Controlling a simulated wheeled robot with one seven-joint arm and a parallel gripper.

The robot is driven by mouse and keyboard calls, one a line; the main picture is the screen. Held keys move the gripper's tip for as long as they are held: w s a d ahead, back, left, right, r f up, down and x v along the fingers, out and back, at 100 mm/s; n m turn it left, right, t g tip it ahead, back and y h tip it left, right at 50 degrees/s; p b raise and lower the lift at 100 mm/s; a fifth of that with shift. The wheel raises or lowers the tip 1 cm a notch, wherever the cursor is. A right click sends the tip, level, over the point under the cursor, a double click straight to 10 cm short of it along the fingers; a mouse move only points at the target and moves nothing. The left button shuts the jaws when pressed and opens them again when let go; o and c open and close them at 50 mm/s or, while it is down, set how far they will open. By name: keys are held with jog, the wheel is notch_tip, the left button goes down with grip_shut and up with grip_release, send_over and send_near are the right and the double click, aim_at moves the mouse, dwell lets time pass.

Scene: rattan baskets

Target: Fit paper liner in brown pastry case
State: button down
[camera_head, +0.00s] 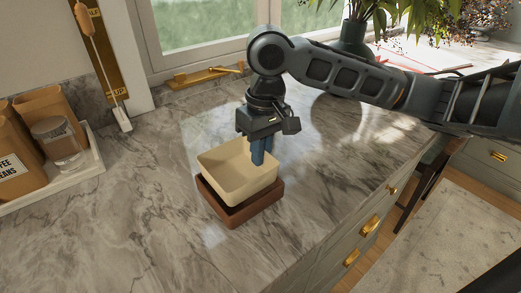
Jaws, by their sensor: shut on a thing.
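The paper liner (232,180) is a cream, open-topped square tray shape. The brown pastry case (240,212) stands on the marble counter directly beneath it. The liner sits over the case, a little toward its back, with much of its walls showing above the case's rim; whether its base rests inside cannot be told. My gripper (261,158) points down at the liner's back right side, its blue fingers shut on the liner's wall. The inside of the case is mostly hidden by the liner.
A white tray (60,183) at the left holds brown canisters (18,160) and a glass jar (57,143). A plant in a dark pot (352,38) stands at the back right. The counter's right edge drops to drawers (365,235). The front left counter is clear.

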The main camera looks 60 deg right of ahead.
jog(key=shift+f+b, duration=0.45)
jog(key=shift+f, duration=0.3)
jog(key=c, duration=1.2)
grip_release()
jog(key=shift+r, duration=0.1)
notch_tip(320, 180, up, 8)
jog(key=shift+s+d, duration=0.15)
jog(key=shift+d, duration=0.1)
